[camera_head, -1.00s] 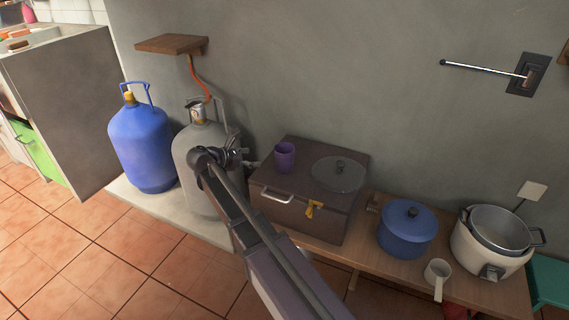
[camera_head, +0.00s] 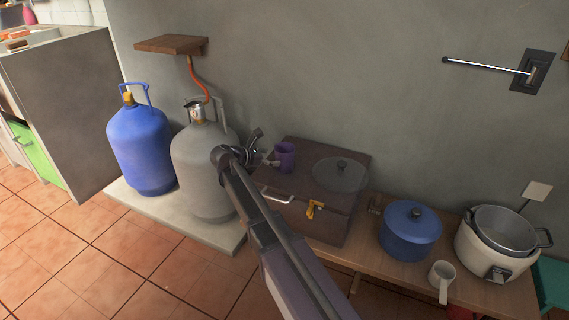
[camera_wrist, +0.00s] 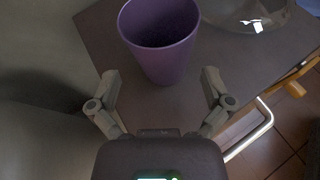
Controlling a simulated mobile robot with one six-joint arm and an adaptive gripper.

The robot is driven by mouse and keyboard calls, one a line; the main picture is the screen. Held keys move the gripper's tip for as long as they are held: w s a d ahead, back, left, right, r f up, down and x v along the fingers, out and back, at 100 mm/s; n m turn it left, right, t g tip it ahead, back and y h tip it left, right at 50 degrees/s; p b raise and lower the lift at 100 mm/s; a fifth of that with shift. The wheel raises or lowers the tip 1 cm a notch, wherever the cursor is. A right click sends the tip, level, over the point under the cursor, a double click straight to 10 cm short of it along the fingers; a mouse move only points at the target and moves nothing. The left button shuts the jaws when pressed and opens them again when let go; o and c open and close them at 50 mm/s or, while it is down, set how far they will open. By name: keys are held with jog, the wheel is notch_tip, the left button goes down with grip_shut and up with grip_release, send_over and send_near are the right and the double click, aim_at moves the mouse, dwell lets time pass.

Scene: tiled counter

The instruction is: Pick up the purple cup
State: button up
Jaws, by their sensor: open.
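The purple cup (camera_head: 285,157) stands upright on the left part of the dark box's top (camera_head: 300,150). It also shows in the wrist view (camera_wrist: 162,45), upright and open at the top, at the upper middle. My gripper (camera_head: 266,148) is just left of the cup in the head view. In the wrist view my gripper (camera_wrist: 158,82) is open, one finger on each side, with the cup just ahead of and between the fingertips. Nothing is held. I cannot tell whether a finger touches the cup.
A glass lid (camera_head: 340,174) lies on the box right of the cup. The box has a front handle (camera_head: 277,197). A grey gas cylinder (camera_head: 205,175) and a blue one (camera_head: 140,145) stand left. A blue pot (camera_head: 410,235), white saucepan (camera_head: 441,273) and cooker (camera_head: 490,250) stand right.

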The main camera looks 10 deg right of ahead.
aim_at(284, 157)
jog(key=shift+w+d+f, duration=0.1)
jog(key=shift+d, duration=0.2)
jog(key=shift+b+x, duration=1.05)
jog(key=shift+x, duration=1.55)
jog(key=c, duration=0.7)
